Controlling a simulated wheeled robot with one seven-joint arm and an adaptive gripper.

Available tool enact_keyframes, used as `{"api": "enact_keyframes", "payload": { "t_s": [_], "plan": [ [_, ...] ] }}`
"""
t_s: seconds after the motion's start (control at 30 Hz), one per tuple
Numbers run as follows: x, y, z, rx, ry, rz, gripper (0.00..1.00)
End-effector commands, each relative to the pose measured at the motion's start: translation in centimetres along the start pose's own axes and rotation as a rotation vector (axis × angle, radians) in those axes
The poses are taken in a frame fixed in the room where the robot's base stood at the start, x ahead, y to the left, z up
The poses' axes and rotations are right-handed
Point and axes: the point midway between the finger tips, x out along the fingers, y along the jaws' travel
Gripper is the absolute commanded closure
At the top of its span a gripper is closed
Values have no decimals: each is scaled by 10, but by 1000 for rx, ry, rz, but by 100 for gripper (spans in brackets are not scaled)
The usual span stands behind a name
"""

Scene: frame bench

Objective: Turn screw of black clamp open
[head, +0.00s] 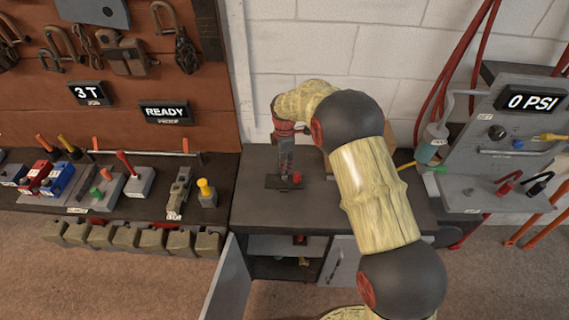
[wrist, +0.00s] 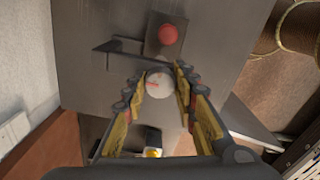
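My gripper (head: 287,160) points down over the dark bench top in the head view. In the wrist view its two fingers (wrist: 157,72) are apart, with a pale round disc (wrist: 159,86) bearing a red mark between them. I cannot tell whether they touch it. Just beyond stands a red knob (wrist: 168,34) on a dark square base; the red knob also shows in the head view (head: 297,177).
Left on the bench are a blue block (head: 58,179), levers and a yellow knob (head: 204,187). Clamps hang on the brown board (head: 110,132) behind. A grey panel (head: 490,165) stands right. A cabinet door (head: 228,283) hangs open below. Bench top right of the red knob looks clear.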

Motion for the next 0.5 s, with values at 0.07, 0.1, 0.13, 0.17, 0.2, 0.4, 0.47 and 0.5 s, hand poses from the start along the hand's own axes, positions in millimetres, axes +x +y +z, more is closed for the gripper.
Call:
{"api": "enact_keyframes", "payload": {
  "t_s": [0.07, 0.1, 0.13, 0.17, 0.2, 0.4, 0.47, 0.5],
  "plan": [
    [-1, 1, 0, 0, 0, 3, 67],
    [-1, 1, 0, 0, 0, 2, 65],
    [-1, 1, 0, 0, 0, 2, 63],
    [-1, 1, 0, 0, 0, 2, 61],
    [-1, 0, 0, 0, 0, 1, 59],
    [0, 0, 0, 1, 0, 0, 54],
    [0, 0, 0, 1, 0, 0, 54],
    [0, 0, 0, 1, 0, 0, 54]
  ]
}}
